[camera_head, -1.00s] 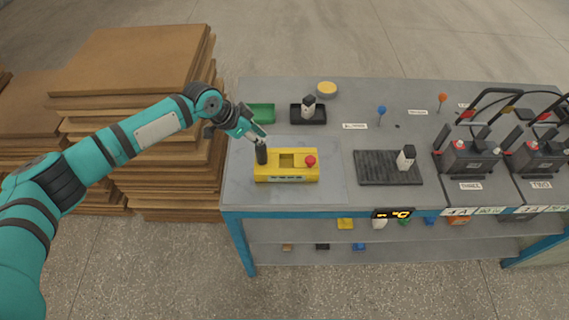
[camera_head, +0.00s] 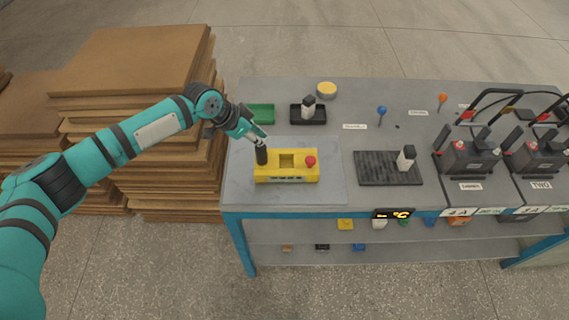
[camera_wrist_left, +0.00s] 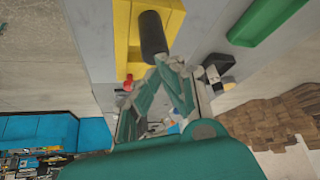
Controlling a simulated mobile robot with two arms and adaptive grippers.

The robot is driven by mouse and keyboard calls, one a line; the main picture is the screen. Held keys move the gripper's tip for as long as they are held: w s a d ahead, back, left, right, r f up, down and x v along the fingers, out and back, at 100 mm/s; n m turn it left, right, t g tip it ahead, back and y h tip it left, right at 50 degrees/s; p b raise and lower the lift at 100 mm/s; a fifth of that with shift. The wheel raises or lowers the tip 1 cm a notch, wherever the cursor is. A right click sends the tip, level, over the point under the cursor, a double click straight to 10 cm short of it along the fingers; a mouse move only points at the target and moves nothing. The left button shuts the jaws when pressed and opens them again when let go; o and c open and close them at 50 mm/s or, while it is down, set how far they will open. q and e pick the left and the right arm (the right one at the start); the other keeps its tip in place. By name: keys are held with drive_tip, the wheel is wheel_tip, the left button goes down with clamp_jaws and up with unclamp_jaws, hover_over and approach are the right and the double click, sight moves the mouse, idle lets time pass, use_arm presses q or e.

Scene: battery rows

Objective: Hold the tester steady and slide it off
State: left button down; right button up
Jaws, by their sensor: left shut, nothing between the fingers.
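A yellow box (camera_head: 300,178) with a red knob (camera_head: 311,161) and a square recess in its top sits on a pale mat (camera_head: 332,192) at the left of the bench. A black upright cylinder (camera_head: 261,154) stands at its left end. My left gripper (camera_head: 260,138) is shut and empty, just behind and above the cylinder's top. In the left wrist view the shut fingertips (camera_wrist_left: 163,62) are close to the black cylinder (camera_wrist_left: 152,36) on the yellow box (camera_wrist_left: 122,40); I cannot tell whether they touch. My right gripper is not in view.
A green tray (camera_head: 262,113) and a black tray (camera_head: 294,114) with a white-and-black piece lie behind. A ribbed black mat (camera_head: 372,172) holds another such piece (camera_head: 405,158). Batteries (camera_head: 470,156) stand at the right. Stacked boards (camera_head: 130,60) stand left of the bench.

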use_arm(q)
drive_tip(key=shift+s+f+b, duration=0.15)
drive_tip(key=shift+f+b, duration=0.2)
drive_tip(key=shift+f, duration=0.45)
idle(0.9)
